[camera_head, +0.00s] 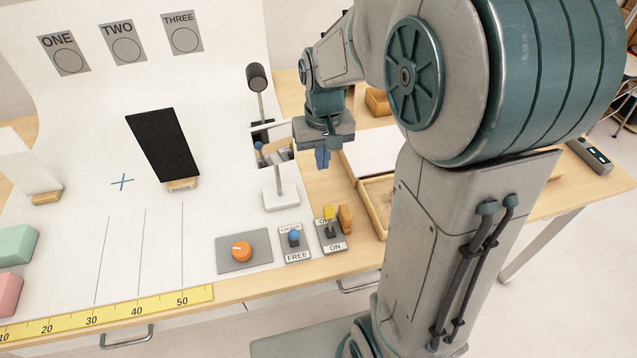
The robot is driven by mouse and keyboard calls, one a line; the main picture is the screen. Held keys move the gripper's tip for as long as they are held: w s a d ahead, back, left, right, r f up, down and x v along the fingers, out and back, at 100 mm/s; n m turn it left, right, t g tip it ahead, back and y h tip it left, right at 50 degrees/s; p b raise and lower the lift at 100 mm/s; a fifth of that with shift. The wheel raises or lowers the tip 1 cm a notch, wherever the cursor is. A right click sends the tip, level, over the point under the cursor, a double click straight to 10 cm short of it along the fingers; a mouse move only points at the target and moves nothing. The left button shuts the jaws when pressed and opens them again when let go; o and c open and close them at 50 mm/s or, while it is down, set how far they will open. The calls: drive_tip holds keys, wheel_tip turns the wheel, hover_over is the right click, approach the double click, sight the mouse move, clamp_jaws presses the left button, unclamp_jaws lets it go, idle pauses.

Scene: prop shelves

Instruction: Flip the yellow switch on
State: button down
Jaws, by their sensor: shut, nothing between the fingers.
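The yellow switch (329,214) stands on a small grey plate near the table's front edge. The plate reads "ON" on its near side, and the label on its far side is partly covered by the lever. The yellow tip appears to lean toward the far side. My gripper (323,160) is shut and empty, pointing down above the table. In the picture it is above the switch, farther back and apart from it.
A blue switch (294,237) labelled "FREE" and an orange knob (241,251) are left of the yellow switch. A wooden piece (345,218) stands close on its right. A white stand (281,197) with a mirror is behind. A wooden tray (370,205) lies to the right.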

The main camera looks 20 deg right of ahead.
sight(330, 220)
drive_tip(key=shift+w+f, duration=0.9)
drive_tip(key=shift+f, duration=0.15)
drive_tip(key=shift+f, duration=0.1)
wheel_tip(330, 220, down, 10)
drive_tip(key=shift+f, duration=0.1)
drive_tip(key=s+r, duration=0.1)
drive_tip(key=s+p, duration=0.1)
drive_tip(key=s, duration=0.1)
drive_tip(key=shift+s+r, duration=0.15)
drive_tip(key=shift+r, duration=0.25)
drive_tip(key=shift+s, duration=0.2)
drive_tip(key=shift+f, duration=0.1)
